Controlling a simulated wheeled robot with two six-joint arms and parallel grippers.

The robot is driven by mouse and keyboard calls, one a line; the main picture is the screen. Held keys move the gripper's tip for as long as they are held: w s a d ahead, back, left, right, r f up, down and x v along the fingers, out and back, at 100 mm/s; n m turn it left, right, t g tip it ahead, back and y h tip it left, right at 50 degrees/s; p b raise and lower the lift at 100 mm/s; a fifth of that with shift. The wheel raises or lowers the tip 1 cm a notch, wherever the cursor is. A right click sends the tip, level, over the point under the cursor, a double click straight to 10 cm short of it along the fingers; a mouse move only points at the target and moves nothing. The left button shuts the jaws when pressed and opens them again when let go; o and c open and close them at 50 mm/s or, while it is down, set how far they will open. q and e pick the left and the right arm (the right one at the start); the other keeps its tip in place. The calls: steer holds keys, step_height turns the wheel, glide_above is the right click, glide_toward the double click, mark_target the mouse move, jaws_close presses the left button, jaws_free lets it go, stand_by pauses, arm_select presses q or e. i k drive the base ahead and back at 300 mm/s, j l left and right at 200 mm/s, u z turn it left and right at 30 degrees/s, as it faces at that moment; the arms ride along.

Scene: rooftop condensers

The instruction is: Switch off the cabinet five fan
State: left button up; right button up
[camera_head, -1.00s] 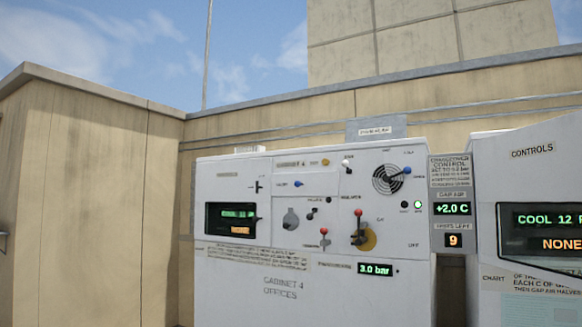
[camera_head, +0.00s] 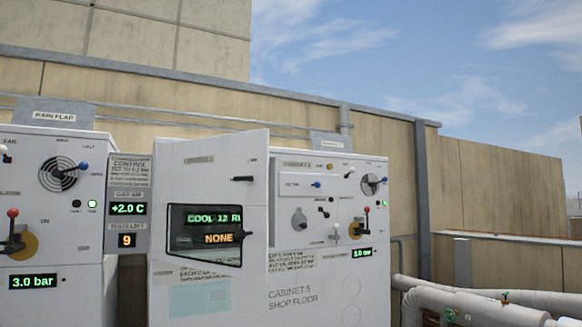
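Cabinet five (camera_head: 330,322), a white box labelled "CABINET 5 SHOP FLOOR", stands right of centre. Its face has a small round dark grille (camera_head: 370,184) with a blue-tipped lever (camera_head: 384,180) pointing right. Below it a green lamp (camera_head: 385,203) is lit. A red-tipped lever (camera_head: 361,221) stands upright over a yellow disc, above a small green readout (camera_head: 362,253). A panel (camera_head: 255,170) stands angled out on the left, with a display (camera_head: 205,235) reading "COOL 12 R..." and "NONE". Which control is the fan switch is too small to read. Neither gripper is in view.
Cabinet four's (camera_head: 50,315) right part stands at left, with a similar grille and a "3.0 bar" readout (camera_head: 33,281). A control column (camera_head: 128,208) between them shows "+2.0 C" and "9". Thick pipes (camera_head: 480,300) run along the lower right. A wall rises behind.

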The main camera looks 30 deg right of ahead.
mark_target(352, 170)
steer(key=z, duration=1.3)
steer(key=i+l+u, duration=0.1)
steer(key=i+u, duration=0.3)
steer(key=i+l+u, duration=0.2)
steer(key=u, duration=0.25)
steer(key=i+l+u, duration=0.2)
steer(key=u, duration=0.2)
steer(key=i+l, duration=0.2)
steer(key=l, duration=0.15)
steer(key=i+l+u, duration=0.1)
steer(key=i+l, duration=0.15)
steer(key=l, duration=0.15)
steer(key=i+l, duration=0.2)
steer(key=l, duration=0.15)
steer(key=i+l+u, duration=0.1)
steer(key=l, duration=0.3)
steer(key=i+l, duration=0.25)
steer(key=l, duration=0.15)
steer(key=i+l, duration=0.2)
steer(key=l, duration=0.2)
steer(key=j+u, duration=0.05)
